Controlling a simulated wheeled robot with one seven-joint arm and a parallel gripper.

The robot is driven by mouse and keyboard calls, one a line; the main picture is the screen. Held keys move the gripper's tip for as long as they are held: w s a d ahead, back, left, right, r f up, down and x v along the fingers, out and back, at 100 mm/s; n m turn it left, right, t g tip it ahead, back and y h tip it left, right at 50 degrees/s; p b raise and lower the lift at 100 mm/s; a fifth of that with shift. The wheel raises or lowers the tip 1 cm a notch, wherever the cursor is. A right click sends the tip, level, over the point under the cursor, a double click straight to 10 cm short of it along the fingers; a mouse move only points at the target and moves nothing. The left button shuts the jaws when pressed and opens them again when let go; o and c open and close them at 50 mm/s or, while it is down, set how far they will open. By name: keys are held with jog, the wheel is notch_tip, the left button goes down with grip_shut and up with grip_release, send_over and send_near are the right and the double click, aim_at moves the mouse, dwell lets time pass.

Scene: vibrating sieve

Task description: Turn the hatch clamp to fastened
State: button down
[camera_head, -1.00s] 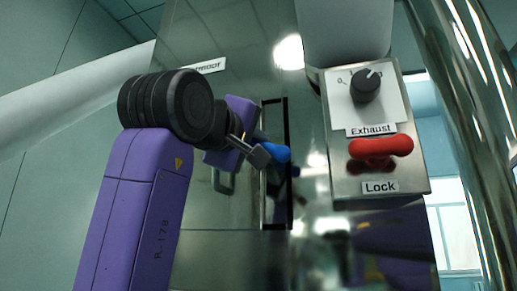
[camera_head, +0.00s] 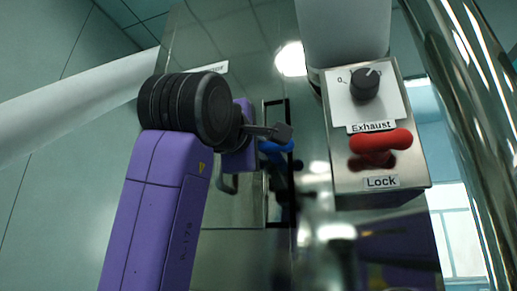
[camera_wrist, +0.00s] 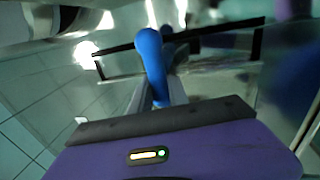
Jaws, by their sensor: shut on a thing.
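The blue hatch clamp handle (camera_head: 278,147) sits by the black-framed hatch edge on the metal wall, left of the control panel. My gripper (camera_head: 283,132) reaches it from the left and is shut on it. In the wrist view, the blue handle (camera_wrist: 150,52) rises between the two grey fingers of my gripper (camera_wrist: 157,92), with its rounded end beyond them. The clamp's base is partly hidden by the fingers and the handle.
A control panel (camera_head: 408,165) to the right carries a black Exhaust knob (camera_head: 365,85) and a red Lock handle (camera_head: 381,141). A metal bracket handle (camera_head: 228,185) is left of the hatch edge. A shiny vertical pipe (camera_head: 468,120) stands at the far right.

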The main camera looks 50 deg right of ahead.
jog(key=c, duration=1.3)
grip_release()
jog(key=b+v, duration=0.2)
jog(key=v, duration=0.6)
